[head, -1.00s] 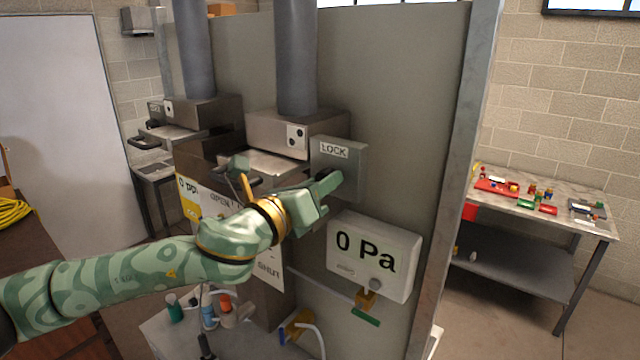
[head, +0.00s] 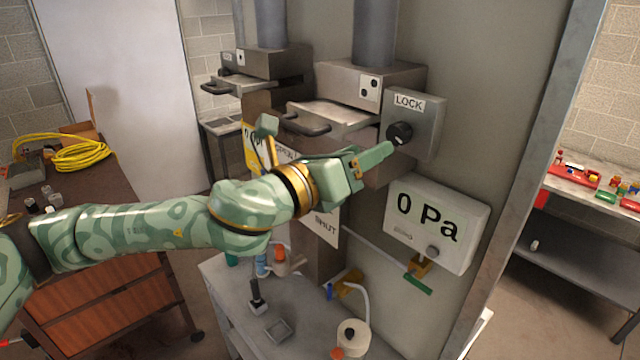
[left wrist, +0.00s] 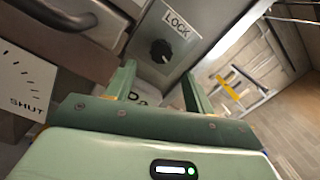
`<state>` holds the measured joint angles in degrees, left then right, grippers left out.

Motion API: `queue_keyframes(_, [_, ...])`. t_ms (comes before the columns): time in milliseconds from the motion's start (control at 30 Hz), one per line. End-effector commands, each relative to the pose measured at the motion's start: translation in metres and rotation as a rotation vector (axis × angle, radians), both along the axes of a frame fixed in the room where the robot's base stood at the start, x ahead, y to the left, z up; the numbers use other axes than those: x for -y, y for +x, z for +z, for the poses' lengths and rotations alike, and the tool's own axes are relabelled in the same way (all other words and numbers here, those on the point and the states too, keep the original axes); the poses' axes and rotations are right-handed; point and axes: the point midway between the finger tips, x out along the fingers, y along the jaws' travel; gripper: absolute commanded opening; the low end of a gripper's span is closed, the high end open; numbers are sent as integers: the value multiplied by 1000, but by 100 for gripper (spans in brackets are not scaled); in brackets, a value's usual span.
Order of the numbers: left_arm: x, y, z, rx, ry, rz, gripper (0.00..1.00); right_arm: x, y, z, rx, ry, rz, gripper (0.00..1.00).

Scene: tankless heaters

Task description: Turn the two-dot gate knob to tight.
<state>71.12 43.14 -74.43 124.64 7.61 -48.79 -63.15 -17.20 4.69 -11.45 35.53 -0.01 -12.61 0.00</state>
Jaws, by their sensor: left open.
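A round black knob (head: 399,134) is on a grey box (head: 426,118) labelled LOCK, mounted on the panel to the right of the heater with a two-dot plate (head: 370,88). No tight mark is readable. My left gripper (head: 386,151) is open and empty, its fingers pointing at the knob from the lower left. In the left wrist view, the knob (left wrist: 161,51) shows whole, beyond and between the spread fingertips (left wrist: 160,80), apart from them. The knob's exact pointer direction cannot be told. My right gripper is not in view.
A gauge box reading 0 Pa (head: 437,222) is below the knob. A heater tray handle (head: 305,126) juts out left of it. A green-handled valve (head: 418,284) sits under the gauge. Small items crowd the lower bench (head: 222,282). A metal post (head: 540,150) edges the panel.

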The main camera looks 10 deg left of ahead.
Motion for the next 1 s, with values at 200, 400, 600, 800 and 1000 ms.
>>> queue_keyframes(200, [-35,-45,-8,-1,1,1,53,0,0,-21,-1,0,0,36])
queue_keyframes(400, [-52,-68,-8,-2,1,0,53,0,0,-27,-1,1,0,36])
queue_keyframes(600, [-55,-74,-7,-2,0,-1,53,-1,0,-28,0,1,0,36])
queue_keyframes(800, [-55,-73,-7,-4,-1,0,53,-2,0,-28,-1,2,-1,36])
queue_keyframes(1000, [-59,-30,-59,-130,-134,42,53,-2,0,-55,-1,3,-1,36])
